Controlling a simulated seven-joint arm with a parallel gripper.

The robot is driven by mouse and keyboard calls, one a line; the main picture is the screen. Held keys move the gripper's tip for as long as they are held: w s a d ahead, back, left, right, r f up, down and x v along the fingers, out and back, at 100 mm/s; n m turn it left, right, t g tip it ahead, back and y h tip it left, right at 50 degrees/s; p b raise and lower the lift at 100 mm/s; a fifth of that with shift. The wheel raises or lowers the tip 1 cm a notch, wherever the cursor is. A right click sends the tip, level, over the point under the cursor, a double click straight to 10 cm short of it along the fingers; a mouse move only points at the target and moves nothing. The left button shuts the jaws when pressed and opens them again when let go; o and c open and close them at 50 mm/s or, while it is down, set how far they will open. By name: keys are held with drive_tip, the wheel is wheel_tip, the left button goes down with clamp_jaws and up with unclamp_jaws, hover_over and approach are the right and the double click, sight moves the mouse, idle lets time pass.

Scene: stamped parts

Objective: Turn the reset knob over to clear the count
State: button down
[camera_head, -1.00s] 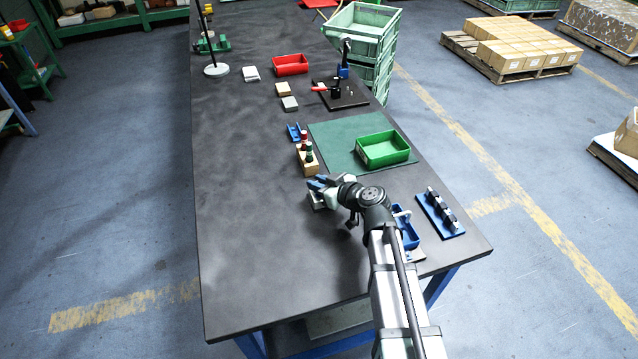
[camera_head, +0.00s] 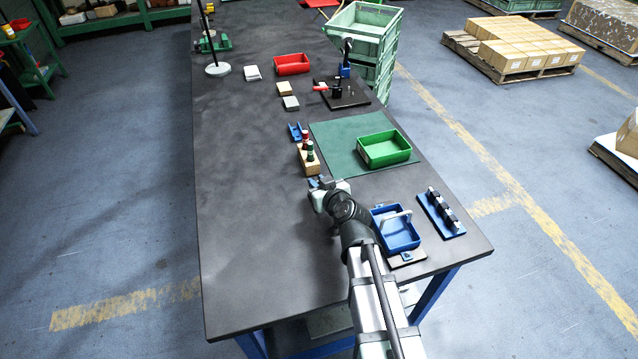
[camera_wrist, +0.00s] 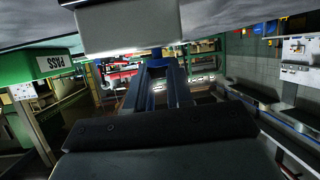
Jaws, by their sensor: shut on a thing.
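My gripper (camera_head: 319,185) is low over the near half of the dark bench, just in front of the wooden block with the red and green pegs. In the wrist view, which is upside down, its two dark blue fingers (camera_wrist: 160,72) are closed around a small blue part, which I take to be the reset knob (camera_wrist: 157,53). Most of the knob is hidden between the fingers. A pale grey block (camera_wrist: 130,27), apparently the counter body, is at the fingertips. In the head view my wrist covers most of it, and no count can be read.
The peg block (camera_head: 309,160) stands just beyond my gripper. A green tray (camera_head: 384,149) sits on a green mat to the right; its label reads PASS in the wrist view. A blue handled tray (camera_head: 397,230) and blue rack (camera_head: 440,213) lie right of my arm. The bench's left side is clear.

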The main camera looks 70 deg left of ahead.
drive_tip(key=shift+s+m+t, duration=0.1)
drive_tip(key=shift+m+t, duration=0.9)
drive_tip(key=shift+t, duration=0.1)
drive_tip(key=c, duration=1)
unclamp_jaws()
drive_tip(key=v, duration=1.2)
drive_tip(key=shift+r, duration=0.1)
